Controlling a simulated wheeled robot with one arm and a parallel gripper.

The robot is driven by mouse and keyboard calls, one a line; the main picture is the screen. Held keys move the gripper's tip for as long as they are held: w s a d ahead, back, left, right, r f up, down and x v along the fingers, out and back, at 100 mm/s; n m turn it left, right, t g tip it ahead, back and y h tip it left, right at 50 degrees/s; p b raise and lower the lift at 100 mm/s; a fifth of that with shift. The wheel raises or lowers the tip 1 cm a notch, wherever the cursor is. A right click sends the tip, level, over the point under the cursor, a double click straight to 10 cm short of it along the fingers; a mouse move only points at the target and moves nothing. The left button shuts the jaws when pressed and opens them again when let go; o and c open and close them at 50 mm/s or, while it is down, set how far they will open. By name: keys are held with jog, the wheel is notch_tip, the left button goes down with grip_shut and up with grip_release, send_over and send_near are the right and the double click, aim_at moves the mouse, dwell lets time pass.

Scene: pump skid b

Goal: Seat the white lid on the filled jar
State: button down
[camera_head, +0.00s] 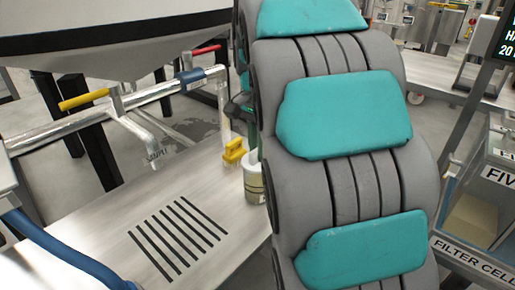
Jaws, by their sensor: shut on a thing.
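A pale jar (254,184) with a light greenish body stands on the metal bench, partly covered by my arm at its right side. Its mouth and contents cannot be made out. My large grey arm with teal pads fills the middle of the view. It hides my gripper's fingertips and whatever they hold. I cannot make out the white lid. A small dark green part shows at the arm's left edge above the jar; I cannot tell what it belongs to.
The metal bench (100,215) has black slots (178,235) and free room left of the jar. A small yellow piece (234,151) is close by the jar. Pipes with a yellow-handled tap (84,100) and a red-handled tap (206,50) run behind. A blue hose (70,258) crosses lower left.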

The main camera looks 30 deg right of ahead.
jog(key=c, duration=0.7)
grip_release()
jog(key=shift+c, duration=0.2)
jog(key=shift+o, duration=0.3)
jog(key=o, duration=0.5)
jog(key=shift+r+p, duration=1.75)
jog(key=shift+r, duration=1.75)
jog(key=s+a+f+n, duration=0.4)
jog(key=s+f, duration=0.1)
jog(key=s, duration=0.3)
jog(key=s+a+f+n+g, duration=0.1)
jog(key=s+a+f+n, duration=0.3)
jog(key=s, duration=0.4)
jog(key=s+a+f+n, duration=0.4)
jog(key=s+f+n, duration=0.2)
jog(key=s, duration=0.3)
jog(key=shift+a+f+g, duration=0.4)
jog(key=shift+f, duration=0.25)
